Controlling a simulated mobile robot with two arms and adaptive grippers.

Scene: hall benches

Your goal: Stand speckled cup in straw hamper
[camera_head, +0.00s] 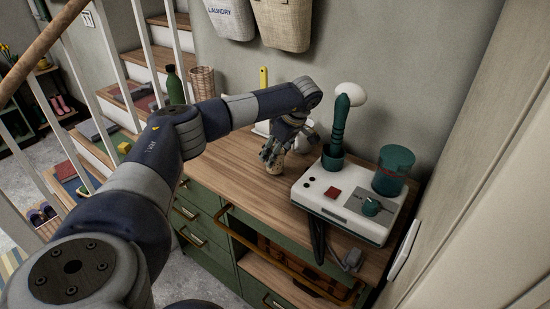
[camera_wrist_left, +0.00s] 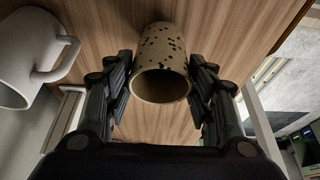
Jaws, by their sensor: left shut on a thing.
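The tan, dark-speckled cup (camera_wrist_left: 163,48) is between the fingers of my left gripper (camera_wrist_left: 160,88) in the left wrist view, its open mouth facing the camera. The fingers are shut on its sides. In the head view my left gripper (camera_head: 273,152) points down at the wooden top, and the cup (camera_head: 275,168) shows partly below it; I cannot tell whether it touches the wood. A slim woven straw-coloured basket (camera_head: 203,84) stands beside the stairs; a woven beige bag (camera_head: 284,24) hangs on the wall. I cannot tell which is the hamper. My right gripper is out of view.
A white mug (camera_wrist_left: 30,62) is beside the cup. A green bottle (camera_head: 175,85) stands by the basket, near the stair railing.

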